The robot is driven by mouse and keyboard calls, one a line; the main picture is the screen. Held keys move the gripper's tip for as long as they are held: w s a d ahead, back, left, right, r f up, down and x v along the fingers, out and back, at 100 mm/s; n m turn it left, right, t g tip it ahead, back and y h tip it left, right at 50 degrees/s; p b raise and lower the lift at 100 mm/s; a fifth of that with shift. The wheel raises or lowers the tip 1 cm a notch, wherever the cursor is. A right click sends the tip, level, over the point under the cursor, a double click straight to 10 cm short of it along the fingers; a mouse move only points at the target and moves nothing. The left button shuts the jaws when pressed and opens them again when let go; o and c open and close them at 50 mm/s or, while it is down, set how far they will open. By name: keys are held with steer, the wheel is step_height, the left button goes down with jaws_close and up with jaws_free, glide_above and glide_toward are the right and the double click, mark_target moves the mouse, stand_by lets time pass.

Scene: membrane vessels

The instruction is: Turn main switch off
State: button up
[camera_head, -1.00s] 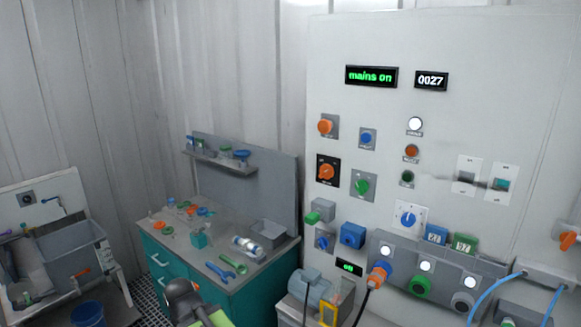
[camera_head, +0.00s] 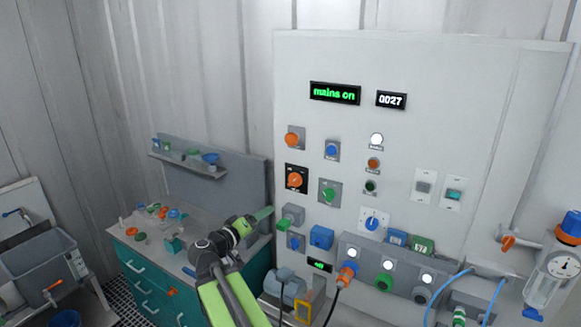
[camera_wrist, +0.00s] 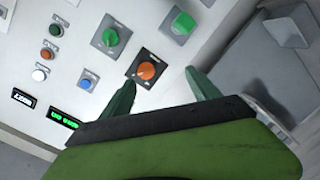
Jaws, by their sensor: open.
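An orange rotary knob on a black square plate (camera_head: 295,180), which looks like the main switch, sits at the left side of the grey panel. Its label is too small to read. It also shows in the wrist view (camera_wrist: 147,71), just beyond and between my open fingertips. My gripper (camera_head: 262,216) is in front of the bench, left of and a little below this knob in the head view. In the wrist view my gripper (camera_wrist: 161,82) is open and empty, its two green fingers apart. A display (camera_head: 335,93) reads "mains on" in green.
A green knob (camera_head: 328,193), another orange knob (camera_head: 293,138) and a blue button (camera_head: 332,150) surround the black plate. A grey box with a green part (camera_head: 284,224) juts out below it. Plugs and blue hoses are lower right.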

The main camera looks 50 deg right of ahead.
steer(key=h, duration=0.1)
glide_toward(291, 181)
steer(key=shift+t, duration=0.4)
steer(key=x, duration=0.9)
steer(key=shift+s+d+f, duration=0.1)
steer(key=shift+s+d, duration=0.05)
steer(key=shift+d, duration=0.05)
steer(key=shift+c, duration=0.3)
